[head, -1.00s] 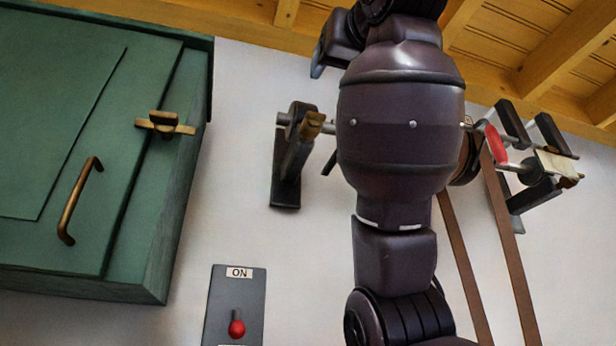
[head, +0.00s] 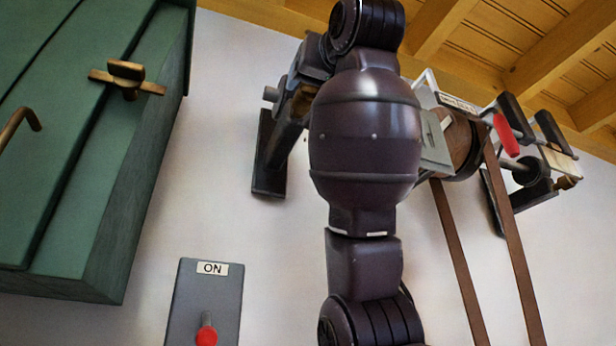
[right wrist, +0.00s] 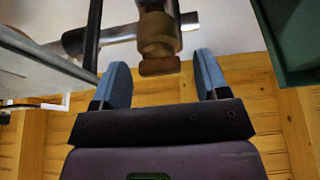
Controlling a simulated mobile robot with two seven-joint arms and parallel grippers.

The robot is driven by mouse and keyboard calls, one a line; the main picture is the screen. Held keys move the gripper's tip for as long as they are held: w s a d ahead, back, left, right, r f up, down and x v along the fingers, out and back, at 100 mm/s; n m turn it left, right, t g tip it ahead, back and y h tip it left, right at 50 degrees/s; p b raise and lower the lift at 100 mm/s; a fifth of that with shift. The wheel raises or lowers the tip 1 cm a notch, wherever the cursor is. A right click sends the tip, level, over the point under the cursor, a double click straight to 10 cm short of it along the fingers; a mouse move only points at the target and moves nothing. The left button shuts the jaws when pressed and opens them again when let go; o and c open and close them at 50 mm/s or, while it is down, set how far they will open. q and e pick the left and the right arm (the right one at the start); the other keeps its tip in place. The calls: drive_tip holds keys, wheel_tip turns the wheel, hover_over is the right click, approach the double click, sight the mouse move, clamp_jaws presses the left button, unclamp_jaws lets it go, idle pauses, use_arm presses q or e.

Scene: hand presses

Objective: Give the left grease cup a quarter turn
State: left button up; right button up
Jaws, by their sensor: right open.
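The left grease cup (head: 302,100) is a small brass cup on the shaft bearing of the left wall hanger (head: 270,165). My right gripper (head: 298,76) is up at this cup in the head view and covers part of it. In the right wrist view the brass cup (right wrist: 159,40) hangs below a grey shaft (right wrist: 120,40). Its lower end shows between the two spread blue fingertips of my right gripper (right wrist: 162,72). The jaws are open, with a gap on both sides of the cup. My left gripper is not in view.
A green cabinet (head: 110,170) with a brass latch stands close on the left. An ON switch plate (head: 195,290) with a red knob is on the wall below. Right of my arm are brown belts (head: 515,255), a red handle (head: 507,135) and another hanger. Wooden beams run overhead.

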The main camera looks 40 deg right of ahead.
sight(307, 92)
drive_tip(key=shift+p+x, duration=0.3)
drive_tip(key=shift+x, duration=0.9)
drive_tip(key=shift+w+d+r, duration=0.15)
drive_tip(key=shift+w+r, duration=0.15)
drive_tip(key=shift+w, duration=0.35)
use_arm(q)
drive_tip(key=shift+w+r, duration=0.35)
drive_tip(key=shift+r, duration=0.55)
use_arm(e)
drive_tip(key=shift+s, duration=0.1)
drive_tip(key=c, duration=0.9)
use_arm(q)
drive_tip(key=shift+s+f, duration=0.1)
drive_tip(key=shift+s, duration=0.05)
